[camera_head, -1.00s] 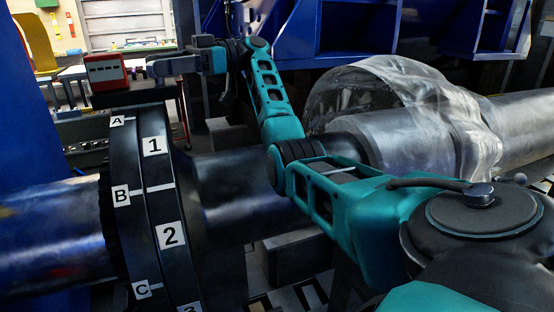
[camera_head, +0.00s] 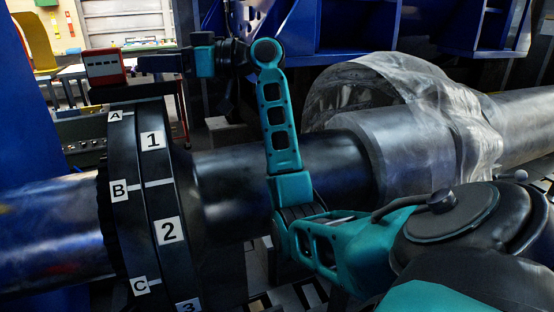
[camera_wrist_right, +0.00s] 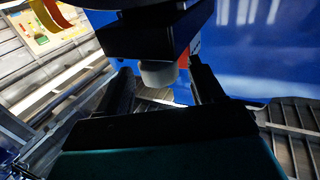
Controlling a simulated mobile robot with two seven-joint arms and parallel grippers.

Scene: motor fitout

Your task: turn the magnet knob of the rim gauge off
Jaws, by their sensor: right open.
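The rim gauge (camera_head: 104,67), a red box with a pale face, stands on a dark base on top of the black coupling rim. In the right wrist view a dark block (camera_wrist_right: 150,35) carries a short whitish knob (camera_wrist_right: 158,73); a bit of red shows behind it. My right gripper (camera_head: 142,64) reaches the gauge from its right side, close to it in the head view. Its two dark fingers (camera_wrist_right: 163,88) are apart, with the knob in the gap near their tips. I cannot tell whether either finger touches the knob. My left gripper is out of view.
The coupling rim (camera_head: 140,205) carries labels A, B, C and 1, 2, 3. A blue wall (camera_head: 25,120) stands at left.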

